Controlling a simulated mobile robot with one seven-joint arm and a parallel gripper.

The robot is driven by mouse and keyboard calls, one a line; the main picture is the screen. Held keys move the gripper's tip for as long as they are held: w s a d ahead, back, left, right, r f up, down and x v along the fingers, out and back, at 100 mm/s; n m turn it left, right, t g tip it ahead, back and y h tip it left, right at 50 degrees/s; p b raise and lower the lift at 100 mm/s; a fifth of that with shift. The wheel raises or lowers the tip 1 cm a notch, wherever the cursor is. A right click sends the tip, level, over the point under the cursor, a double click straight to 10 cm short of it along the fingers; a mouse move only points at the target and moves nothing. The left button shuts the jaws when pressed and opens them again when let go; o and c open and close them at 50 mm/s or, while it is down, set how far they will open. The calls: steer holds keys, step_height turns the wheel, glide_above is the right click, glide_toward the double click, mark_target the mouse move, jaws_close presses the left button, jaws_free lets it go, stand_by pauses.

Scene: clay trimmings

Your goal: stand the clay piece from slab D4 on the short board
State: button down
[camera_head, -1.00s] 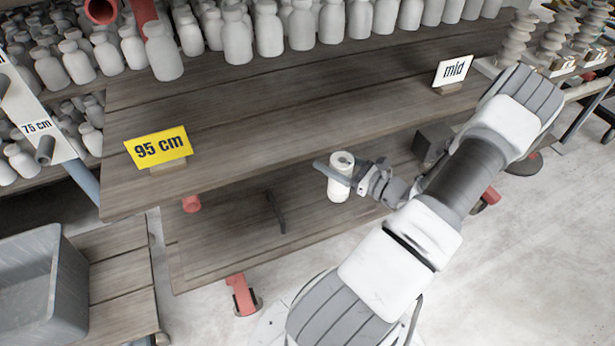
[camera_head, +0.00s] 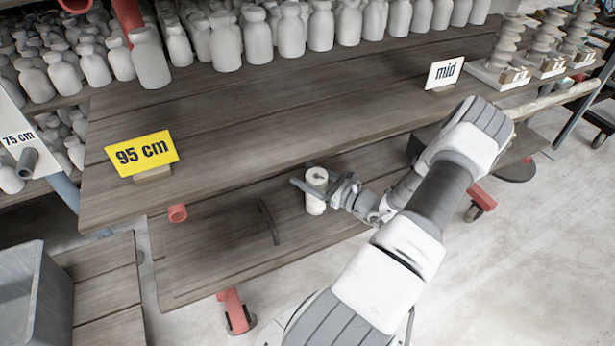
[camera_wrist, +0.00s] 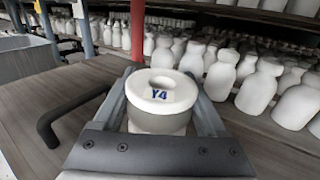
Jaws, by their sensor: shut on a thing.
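My gripper (camera_head: 316,184) is shut around a pale, rounded clay piece (camera_head: 315,206) and holds it upright. I cannot tell which board is the short one.
The upper wooden board (camera_head: 290,110) has a yellow 95 cm card (camera_head: 142,153), a white mid card (camera_head: 445,74) and a clear middle. Many pale bottles (camera_head: 256,38) line the back. The lower board (camera_head: 210,265) carries a dark handle (camera_head: 268,221). A grey bin (camera_head: 50,300) stands lower left.

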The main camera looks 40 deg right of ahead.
steer(key=shift+f, duration=0.15)
jaws_free()
steer(key=shift+s+r, duration=0.2)
steer(key=p+v, duration=0.2)
steer(key=v, duration=0.9)
steer(key=shift+s, duration=0.3)
